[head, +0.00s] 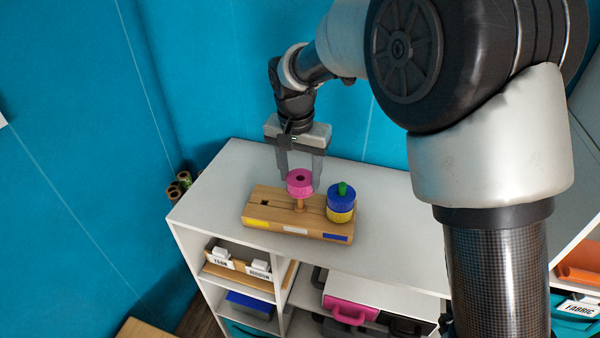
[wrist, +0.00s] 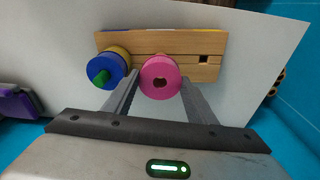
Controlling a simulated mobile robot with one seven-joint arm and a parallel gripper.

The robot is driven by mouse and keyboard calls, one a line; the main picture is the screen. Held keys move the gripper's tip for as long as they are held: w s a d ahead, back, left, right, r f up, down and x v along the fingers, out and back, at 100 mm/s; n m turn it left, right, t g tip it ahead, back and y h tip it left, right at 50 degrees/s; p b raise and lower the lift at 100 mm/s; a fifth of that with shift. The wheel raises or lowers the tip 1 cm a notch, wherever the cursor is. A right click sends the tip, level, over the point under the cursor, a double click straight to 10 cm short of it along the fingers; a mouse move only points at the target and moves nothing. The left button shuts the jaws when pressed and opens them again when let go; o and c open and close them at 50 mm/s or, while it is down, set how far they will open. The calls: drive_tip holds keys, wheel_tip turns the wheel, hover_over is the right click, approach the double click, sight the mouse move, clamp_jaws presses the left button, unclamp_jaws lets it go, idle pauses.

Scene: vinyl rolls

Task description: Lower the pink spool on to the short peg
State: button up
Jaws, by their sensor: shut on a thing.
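The pink spool (head: 300,188) is between the fingers of my gripper (head: 301,180), which is shut on it. The spool is roughly level, above the wooden board (head: 262,207). A short wooden peg (head: 299,204) shows directly below the spool in the head view. Whether the peg's tip has entered the spool's hole I cannot tell. In the wrist view the pink spool (wrist: 160,90) faces me with its hole showing, and the board (wrist: 205,73) lies behind it.
A blue spool (head: 341,200) sits on a yellow spool (head: 341,215) at the board's right end, with a green tip (head: 342,188) on top. A square hole (head: 264,202) is at the left end. The white cabinet top (head: 220,185) is clear around the board.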

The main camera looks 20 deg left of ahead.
drive_tip(key=shift+f, duration=0.3)
drive_tip(key=shift+f, duration=0.1)
drive_tip(key=shift+f+b, duration=0.65)
drive_tip(key=shift+f, duration=0.05)
drive_tip(key=shift+f, duration=0.15)
idle(0.3)
drive_tip(key=shift+f+b, duration=0.6)
drive_tip(key=shift+f, duration=0.15)
drive_tip(key=shift+r, duration=0.15)
drive_tip(key=shift+r+p, duration=1.45)
drive_tip(key=shift+r, duration=0.5)
drive_tip(key=shift+r, duration=0.1)
